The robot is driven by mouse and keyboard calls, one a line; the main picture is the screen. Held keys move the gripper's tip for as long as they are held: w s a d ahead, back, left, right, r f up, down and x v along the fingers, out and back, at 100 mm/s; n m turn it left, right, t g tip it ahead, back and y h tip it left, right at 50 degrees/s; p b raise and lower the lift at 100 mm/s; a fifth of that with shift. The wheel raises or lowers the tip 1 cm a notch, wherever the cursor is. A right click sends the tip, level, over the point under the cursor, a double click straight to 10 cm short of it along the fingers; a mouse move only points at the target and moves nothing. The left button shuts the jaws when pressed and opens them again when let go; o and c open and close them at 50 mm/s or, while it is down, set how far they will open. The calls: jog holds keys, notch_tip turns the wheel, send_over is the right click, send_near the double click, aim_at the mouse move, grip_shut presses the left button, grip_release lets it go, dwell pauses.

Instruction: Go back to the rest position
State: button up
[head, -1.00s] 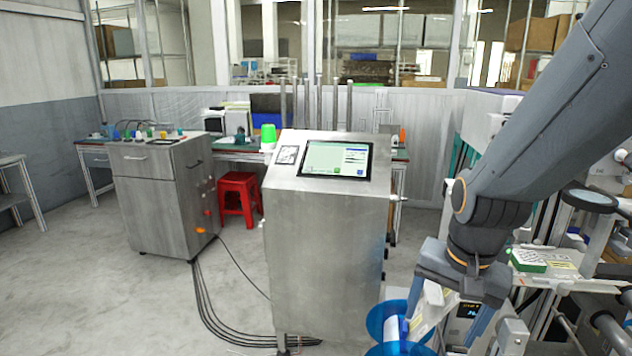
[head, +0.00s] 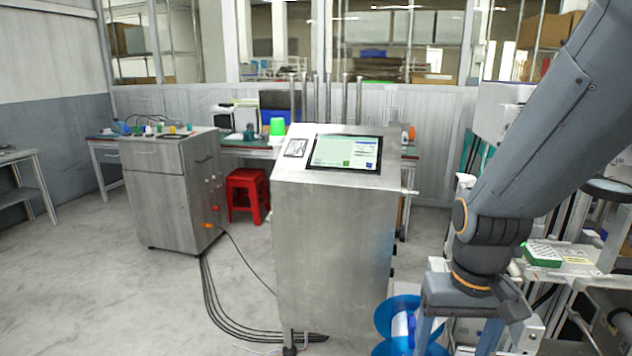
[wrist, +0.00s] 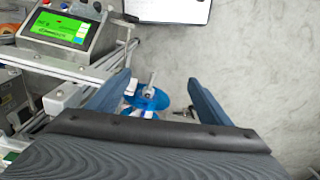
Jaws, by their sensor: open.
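My gripper (wrist: 156,98) is open in the wrist view, its two blue-grey fingers wide apart with nothing between them. In the head view my arm comes down from the upper right, and the gripper hangs at the lower right, its fingertips cut off by the frame's bottom edge. A translucent blue film reel (head: 397,318) shows just left of the gripper in the head view. The reel also shows in the wrist view (wrist: 150,100), farther off, seen between the fingers. Part of the reel is hidden behind my gripper in the head view.
A steel cabinet with a screen (head: 335,235) stands in the middle. A grey cabinet (head: 160,200) and a red stool (head: 246,190) are to its left. Machine frames with a green-and-white box (head: 543,254) crowd the right. Black cables (head: 215,310) cross the floor.

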jog(key=a+r+n+t+p, duration=0.1)
jog(key=a+r+t+p, duration=0.15)
jog(key=r+p, duration=1.35)
jog(key=shift+g, duration=0.65)
jog(key=f+b, duration=0.2)
jog(key=f, duration=0.1)
jog(key=f+b, duration=0.2)
jog(key=shift+a, duration=0.35)
